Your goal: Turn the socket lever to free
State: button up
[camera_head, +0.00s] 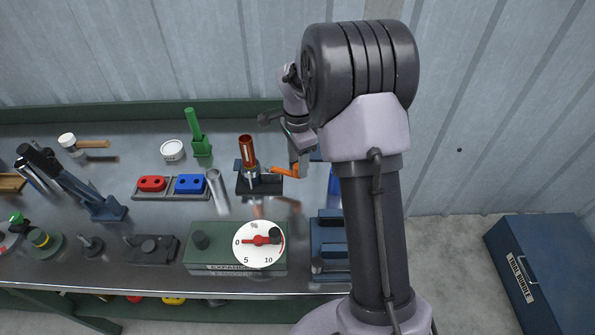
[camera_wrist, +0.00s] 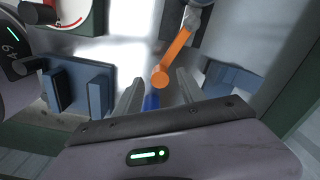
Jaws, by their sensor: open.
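The orange socket lever (camera_head: 285,171) sticks out to the right from a metal socket (camera_head: 251,176) on a black base (camera_head: 259,187). A brown-red tube (camera_head: 247,151) stands upright in the socket. In the wrist view the orange lever (camera_wrist: 174,57) runs from the socket at the top down to a round end. My gripper (camera_head: 299,168) is at the lever's outer end. In the wrist view my gripper (camera_wrist: 158,90) is open, with one finger on each side of the round end. Whether a finger touches the lever cannot be told.
A green box with a white dial (camera_head: 258,244) stands in front of the socket, beside a blue fixture (camera_head: 328,246). A metal tube (camera_head: 216,186) and a tray with red and blue parts (camera_head: 171,187) lie left. My arm hides the bench's right part.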

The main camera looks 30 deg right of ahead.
notch_tip(320, 180, down, 2)
jog(key=shift+f, duration=0.1)
grip_shut()
dwell(1.5)
